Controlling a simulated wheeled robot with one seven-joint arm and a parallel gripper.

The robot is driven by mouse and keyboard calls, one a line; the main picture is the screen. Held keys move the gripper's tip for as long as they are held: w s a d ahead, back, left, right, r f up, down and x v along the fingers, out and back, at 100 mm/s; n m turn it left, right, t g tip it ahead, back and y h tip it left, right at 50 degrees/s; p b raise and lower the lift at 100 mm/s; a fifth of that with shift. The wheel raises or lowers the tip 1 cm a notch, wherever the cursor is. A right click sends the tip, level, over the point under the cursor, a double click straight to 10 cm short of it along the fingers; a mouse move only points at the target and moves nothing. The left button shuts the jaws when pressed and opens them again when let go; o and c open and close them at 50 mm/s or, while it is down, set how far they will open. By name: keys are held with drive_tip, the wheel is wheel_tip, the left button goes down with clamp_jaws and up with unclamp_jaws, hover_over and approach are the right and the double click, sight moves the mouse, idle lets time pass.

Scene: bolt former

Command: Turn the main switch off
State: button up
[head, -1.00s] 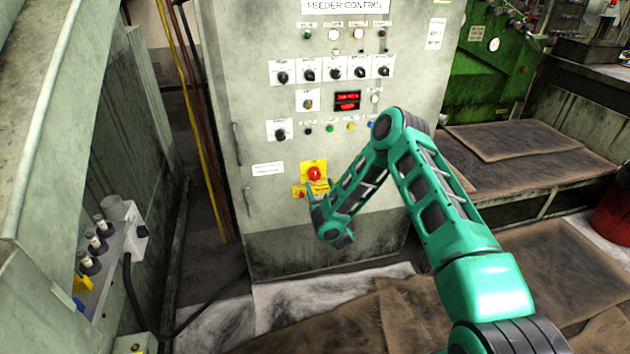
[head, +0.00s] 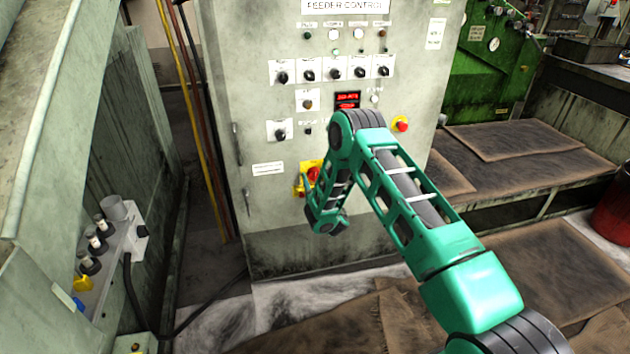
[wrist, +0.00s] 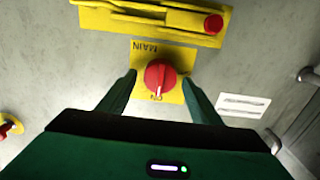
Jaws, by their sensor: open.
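The main switch is a red knob (wrist: 160,74) on a yellow plate (wrist: 142,57) marked MAIN and ON, seen upside down in the wrist view. The white mark on the knob points to ON. In the head view the main switch (head: 313,173) is partly covered by my arm. My gripper (wrist: 159,82) is open, with one finger on each side of the knob and a gap to it on both sides. How far the fingertips are from the panel is hard to tell. In the head view my arm hides the fingers.
The grey feeder control cabinet (head: 270,215) carries several black selector knobs. A yellow bracket with a red button (wrist: 213,24) is close to the switch. A red emergency stop (head: 401,124) is at the cabinet's right. A grey machine (head: 60,190) stands at left.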

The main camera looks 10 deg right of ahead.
drive_tip(key=shift+c, duration=0.7)
drive_tip(key=c, duration=0.9)
drive_tip(key=shift+n, duration=0.4)
drive_tip(key=n, duration=0.4)
drive_tip(key=shift+a, duration=0.1)
drive_tip(key=n, duration=0.4)
drive_tip(key=shift+a+f+n, duration=0.15)
drive_tip(key=shift+n, duration=0.15)
drive_tip(key=n, duration=0.5)
drive_tip(key=shift+a+f, duration=0.1)
drive_tip(key=shift+a, duration=0.05)
drive_tip(key=shift+f+n, duration=0.1)
drive_tip(key=shift+n, duration=1.6)
drive_tip(key=shift+s, duration=0.1)
